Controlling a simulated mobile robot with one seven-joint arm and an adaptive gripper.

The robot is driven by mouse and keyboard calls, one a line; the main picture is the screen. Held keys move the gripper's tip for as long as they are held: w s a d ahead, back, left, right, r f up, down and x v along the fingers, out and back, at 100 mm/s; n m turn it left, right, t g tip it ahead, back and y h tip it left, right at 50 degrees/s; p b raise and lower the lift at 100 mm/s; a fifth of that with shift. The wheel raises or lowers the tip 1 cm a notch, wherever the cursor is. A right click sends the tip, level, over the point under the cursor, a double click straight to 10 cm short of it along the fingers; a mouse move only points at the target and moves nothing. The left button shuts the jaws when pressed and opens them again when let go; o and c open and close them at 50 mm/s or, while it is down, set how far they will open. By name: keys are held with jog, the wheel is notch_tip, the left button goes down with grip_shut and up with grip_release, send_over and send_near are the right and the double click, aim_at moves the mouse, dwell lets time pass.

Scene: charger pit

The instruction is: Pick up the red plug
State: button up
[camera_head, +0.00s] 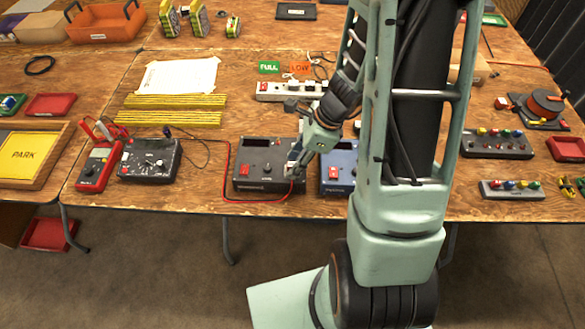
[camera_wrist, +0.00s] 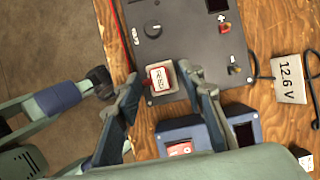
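The label's print is too small to read surely. My gripper (camera_wrist: 161,83) is open, with one finger on either side of it and visible gaps. In the head view my gripper (camera_head: 294,165) is low over the right side of the charger box (camera_head: 255,170), and it mostly hides the plug. A red cable (camera_head: 229,170) runs around the box's front to near my gripper.
A blue box (camera_head: 338,165) with a red switch stands close to the right of the charger. A multimeter (camera_head: 150,160) and a red meter (camera_head: 100,165) are to the left. A power strip (camera_head: 290,91) lies behind. The table's front edge is close.

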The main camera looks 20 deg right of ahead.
grip_shut()
jog(key=shift+r, duration=0.15)
dwell(0.4)
